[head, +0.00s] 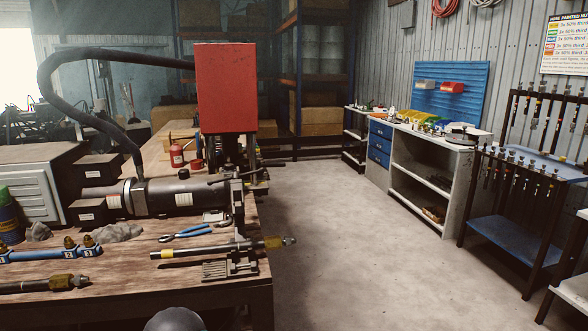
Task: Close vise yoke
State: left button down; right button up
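A dark metal vise (230,268) sits at the right edge of the wooden workbench (130,283). A dark hose with yellow bands and a brass and steel end fitting (273,242) lies across it, the fitting sticking out past the bench edge. Dark upright metal parts (238,205) rise just behind the hose. The yoke is too small and dark to tell apart from them, and I cannot tell whether it is open or shut. Neither of my grippers is in view. A dark rounded shape shows at the bottom edge, probably part of me.
A crimper with a dark cylinder (182,197) and a red box (226,88) stands behind the vise. Blue-handled pliers (186,231), a blue numbered rack (45,254) and another hose (40,285) lie on the bench. The floor (330,230) to the right is clear.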

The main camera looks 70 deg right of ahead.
aim_at(235, 184)
jog(key=z, duration=0.15)
jog(key=k, duration=0.95)
jog(key=u, duration=0.55)
jog(key=i, duration=0.1)
jog(key=z, duration=2.65)
jog(key=i, duration=1)
jog(key=u, duration=0.2)
jog(key=k, duration=0.9)
jog(key=z, duration=0.2)
jog(key=i, duration=0.35)
jog(key=u, duration=0.05)
